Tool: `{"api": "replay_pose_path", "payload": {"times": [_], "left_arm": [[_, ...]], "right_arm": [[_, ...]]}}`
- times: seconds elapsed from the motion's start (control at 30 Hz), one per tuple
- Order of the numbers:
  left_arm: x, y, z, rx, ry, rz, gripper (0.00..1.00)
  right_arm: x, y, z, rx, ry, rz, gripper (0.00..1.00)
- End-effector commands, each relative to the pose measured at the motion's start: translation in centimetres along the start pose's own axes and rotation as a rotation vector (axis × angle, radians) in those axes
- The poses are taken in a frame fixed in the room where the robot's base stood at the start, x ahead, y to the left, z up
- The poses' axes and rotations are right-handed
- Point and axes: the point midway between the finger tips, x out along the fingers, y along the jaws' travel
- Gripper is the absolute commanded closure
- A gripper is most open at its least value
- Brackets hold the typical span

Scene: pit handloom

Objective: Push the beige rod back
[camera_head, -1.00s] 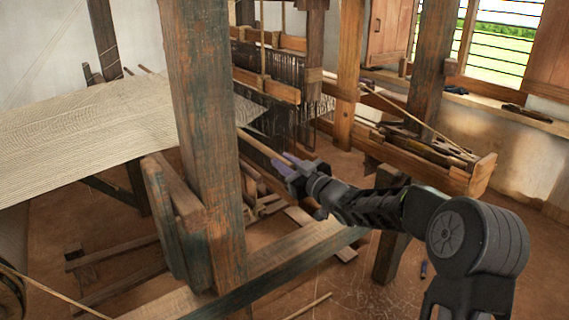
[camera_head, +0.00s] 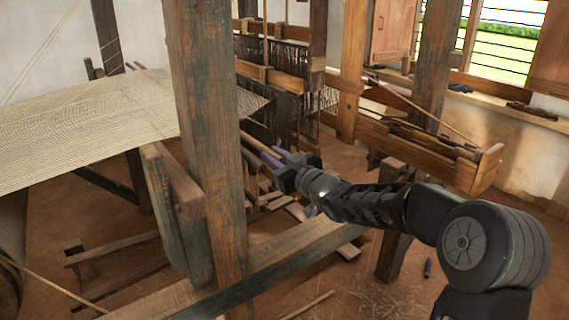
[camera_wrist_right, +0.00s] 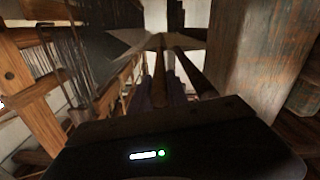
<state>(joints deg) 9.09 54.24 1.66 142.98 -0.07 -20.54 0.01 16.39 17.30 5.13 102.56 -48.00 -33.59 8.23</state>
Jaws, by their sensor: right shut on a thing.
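The beige rod (camera_head: 256,143) shows in the head view, slanting from behind the thick post down to the right to my right gripper. My right gripper (camera_head: 272,160) is at the near end of the rod, with its purple fingers shut on it. In the right wrist view the purple fingers (camera_wrist_right: 165,92) point away toward the cloth, with long dark rods running ahead of them. The exact grip is dark and hard to make out there. My left gripper is not in view.
A thick worn post (camera_head: 212,150) stands just left of my right gripper. A low beam (camera_head: 275,262) crosses below the arm. Woven cloth (camera_head: 80,125) stretches at left. A wooden trough (camera_head: 425,152) with tools is at right.

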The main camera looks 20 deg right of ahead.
Motion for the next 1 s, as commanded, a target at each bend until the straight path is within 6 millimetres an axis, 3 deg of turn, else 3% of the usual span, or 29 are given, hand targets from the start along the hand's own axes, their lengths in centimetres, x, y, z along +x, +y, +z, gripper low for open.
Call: {"api": "replay_pose_path", "payload": {"times": [0.03, 0.37, 0.4, 0.63, 1.0], "left_arm": [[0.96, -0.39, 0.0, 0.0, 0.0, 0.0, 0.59], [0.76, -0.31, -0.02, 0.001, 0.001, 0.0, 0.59], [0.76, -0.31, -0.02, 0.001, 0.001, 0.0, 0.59], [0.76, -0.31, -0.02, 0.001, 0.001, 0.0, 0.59], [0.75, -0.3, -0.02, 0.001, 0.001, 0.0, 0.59]], "right_arm": [[-0.01, -0.71, 0.22, -0.001, 0.004, -0.002, 1.0], [0.02, -1.22, -0.19, 0.0, -0.001, -0.006, 1.0], [0.02, -1.24, -0.18, 0.0, -0.001, -0.006, 0.77], [0.01, -1.16, -0.21, 0.0, 0.0, -0.005, 0.59], [0.03, -1.19, -0.23, -0.001, 0.001, -0.006, 0.59]]}}
